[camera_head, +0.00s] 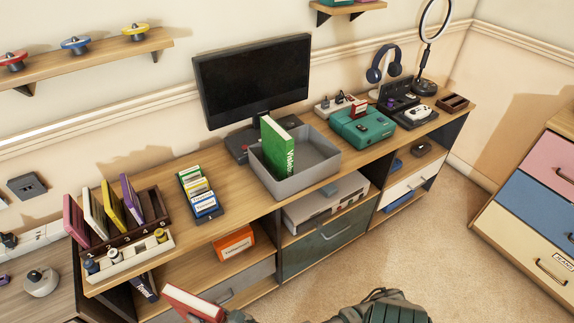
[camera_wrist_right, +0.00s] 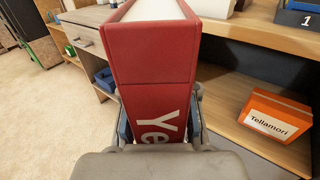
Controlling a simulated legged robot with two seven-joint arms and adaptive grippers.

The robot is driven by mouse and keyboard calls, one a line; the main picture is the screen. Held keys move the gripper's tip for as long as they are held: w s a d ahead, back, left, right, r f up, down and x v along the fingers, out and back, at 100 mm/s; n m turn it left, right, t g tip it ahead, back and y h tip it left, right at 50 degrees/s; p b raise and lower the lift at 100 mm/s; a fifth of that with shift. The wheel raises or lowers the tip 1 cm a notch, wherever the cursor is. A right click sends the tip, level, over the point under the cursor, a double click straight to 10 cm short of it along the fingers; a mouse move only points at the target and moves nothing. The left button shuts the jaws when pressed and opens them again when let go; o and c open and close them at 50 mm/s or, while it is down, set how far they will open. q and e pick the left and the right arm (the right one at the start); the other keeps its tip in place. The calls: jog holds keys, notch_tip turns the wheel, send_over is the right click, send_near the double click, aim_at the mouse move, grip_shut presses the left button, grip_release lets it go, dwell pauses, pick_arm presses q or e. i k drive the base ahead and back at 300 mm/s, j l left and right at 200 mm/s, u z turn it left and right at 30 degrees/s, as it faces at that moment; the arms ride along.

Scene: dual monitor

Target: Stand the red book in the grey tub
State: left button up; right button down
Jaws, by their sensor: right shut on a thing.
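The red book (camera_head: 193,303) is at the bottom of the head view, in front of the desk and below its top. In the right wrist view the red book (camera_wrist_right: 150,60) stands out from between the fingers, with white lettering on its spine. My right gripper (camera_wrist_right: 160,125) is shut on it; it also shows at the lower edge of the head view (camera_head: 232,315), partly cut off. The grey tub (camera_head: 308,179) sits on the desk top in front of the monitor. A green book (camera_head: 277,146) stands tilted inside it. My left gripper is not in view.
A monitor (camera_head: 253,80) stands behind the tub and a teal console (camera_head: 362,127) to its right. A rack of books (camera_head: 150,208) and a card tray (camera_head: 208,212) are to the left. An orange box (camera_head: 233,242) lies on the shelf below. Bare desk top separates card tray and tub.

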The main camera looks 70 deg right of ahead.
aim_at(305, 160)
jog(key=l+z, duration=0.1)
jog(key=z, duration=0.35)
jog(key=i+z, duration=0.15)
jog(key=z, duration=0.3)
jog(key=i+l+z, duration=0.1)
jog(key=z, duration=0.35)
jog(key=i+z, duration=0.1)
jog(key=z, duration=0.35)
jog(key=i+z, duration=0.1)
jog(key=i+l, duration=0.05)
